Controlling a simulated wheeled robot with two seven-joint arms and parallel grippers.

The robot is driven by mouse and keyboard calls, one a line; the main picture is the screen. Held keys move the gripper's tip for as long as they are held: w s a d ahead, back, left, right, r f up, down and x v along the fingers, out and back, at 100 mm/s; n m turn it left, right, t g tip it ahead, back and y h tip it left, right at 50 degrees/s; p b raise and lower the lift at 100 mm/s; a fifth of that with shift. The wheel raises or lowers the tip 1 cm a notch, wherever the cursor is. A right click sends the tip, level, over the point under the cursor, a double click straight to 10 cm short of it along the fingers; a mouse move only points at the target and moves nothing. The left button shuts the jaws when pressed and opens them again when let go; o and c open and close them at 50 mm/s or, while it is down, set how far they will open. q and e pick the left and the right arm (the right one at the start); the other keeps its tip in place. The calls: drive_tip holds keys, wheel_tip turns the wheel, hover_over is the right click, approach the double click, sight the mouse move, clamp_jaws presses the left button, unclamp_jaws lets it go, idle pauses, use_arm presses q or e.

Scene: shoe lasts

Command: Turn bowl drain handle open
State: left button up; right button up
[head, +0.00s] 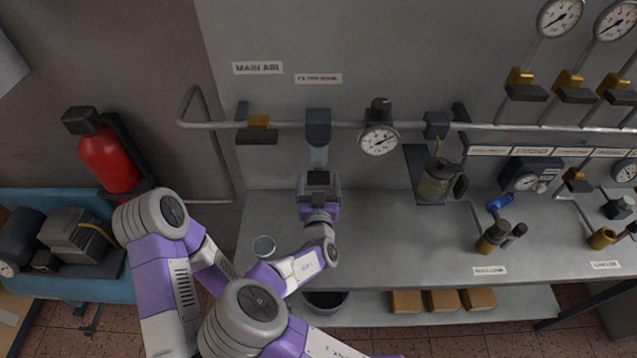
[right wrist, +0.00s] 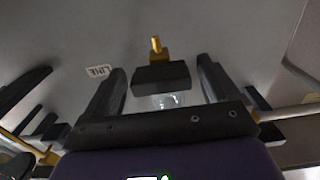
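The filter (head: 318,127) is a dark block on the air pipe, with a pale bowl (head: 318,157) hanging below it. My right gripper (head: 318,178) is just below the bowl and hides its lower end in the head view. In the right wrist view, a black handle (right wrist: 160,77) with a brass stem (right wrist: 156,47) shows between the two fingers of my right gripper (right wrist: 160,68). The fingers are apart, with a gap on either side of the handle. A clear, shiny part (right wrist: 168,100) shows beside the handle. My left gripper is not in view.
The main air valve (head: 258,130) is left of the filter, and a gauge (head: 379,139) is to its right. A lubricator (head: 435,182) hangs further right. A small clear cup (head: 263,247) stands on the bench (head: 390,250). A red extinguisher (head: 108,160) is at left.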

drive_tip(key=c, duration=0.8)
drive_tip(key=n+b, duration=0.1)
drive_tip(key=n, duration=0.1)
drive_tip(key=shift+n, duration=0.4)
drive_tip(key=shift+d+n+b, duration=0.1)
drive_tip(key=shift+n+b, duration=0.6)
drive_tip(key=shift+n, duration=1.3)
drive_tip(key=o, duration=0.9)
drive_tip(key=shift+o, duration=0.2)
drive_tip(key=shift+s, duration=0.1)
